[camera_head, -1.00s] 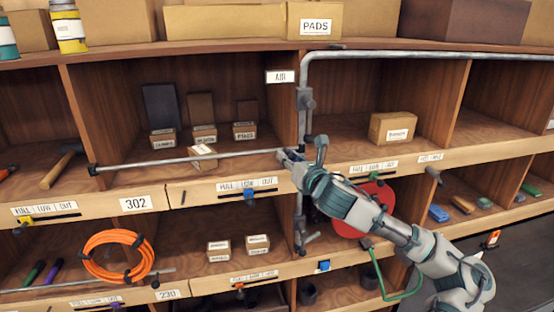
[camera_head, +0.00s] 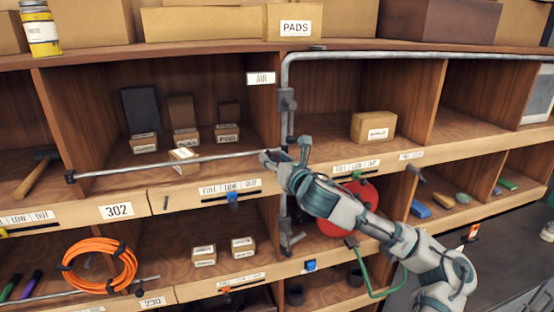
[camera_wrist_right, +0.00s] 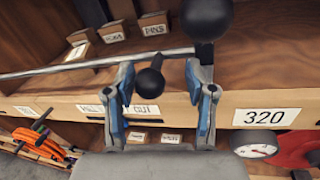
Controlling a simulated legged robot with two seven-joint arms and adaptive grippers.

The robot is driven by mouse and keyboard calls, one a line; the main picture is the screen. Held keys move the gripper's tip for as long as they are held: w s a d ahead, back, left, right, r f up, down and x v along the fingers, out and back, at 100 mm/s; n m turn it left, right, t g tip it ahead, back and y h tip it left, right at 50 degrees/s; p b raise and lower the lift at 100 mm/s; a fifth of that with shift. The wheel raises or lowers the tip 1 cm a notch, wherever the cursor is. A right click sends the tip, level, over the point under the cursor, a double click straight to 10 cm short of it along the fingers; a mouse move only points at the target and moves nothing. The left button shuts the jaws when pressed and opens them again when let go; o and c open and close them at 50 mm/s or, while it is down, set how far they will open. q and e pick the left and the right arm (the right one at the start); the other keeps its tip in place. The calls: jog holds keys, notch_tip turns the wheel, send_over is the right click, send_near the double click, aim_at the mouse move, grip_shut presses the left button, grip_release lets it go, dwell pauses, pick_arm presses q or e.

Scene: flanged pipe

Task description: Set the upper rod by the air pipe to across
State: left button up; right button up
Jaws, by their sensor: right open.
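The upper rod (camera_head: 170,164) is thin and grey and lies across the front of the upper left bay, from a black end at the left to beside the air pipe (camera_head: 285,130). It also crosses the right wrist view (camera_wrist_right: 95,66). My right gripper (camera_head: 270,158) is at the rod's right end, by the pipe. In the wrist view its blue-edged fingers (camera_wrist_right: 161,100) are apart, with a small black knob (camera_wrist_right: 150,80) between them. Whether they touch it I cannot tell. A large dark ball (camera_wrist_right: 206,18) is above the right finger. My left gripper is not in view.
An AIR label (camera_head: 261,79) is left of the pipe. Below are a lower rod (camera_head: 85,292), an orange hose coil (camera_head: 99,265) and a red reel (camera_head: 335,222). Small boxes (camera_head: 184,160) stand behind the upper rod. Shelf dividers and front edges surround my arm.

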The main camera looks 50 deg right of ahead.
jog(key=shift+a+r, duration=0.1)
jog(key=shift+a, duration=0.2)
jog(key=shift+s+a, duration=0.15)
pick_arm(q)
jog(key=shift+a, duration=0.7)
pick_arm(e)
jog(key=v, duration=1.1)
jog(key=shift+s, duration=0.35)
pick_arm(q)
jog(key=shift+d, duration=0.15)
pick_arm(e)
jog(key=shift+d, duration=0.25)
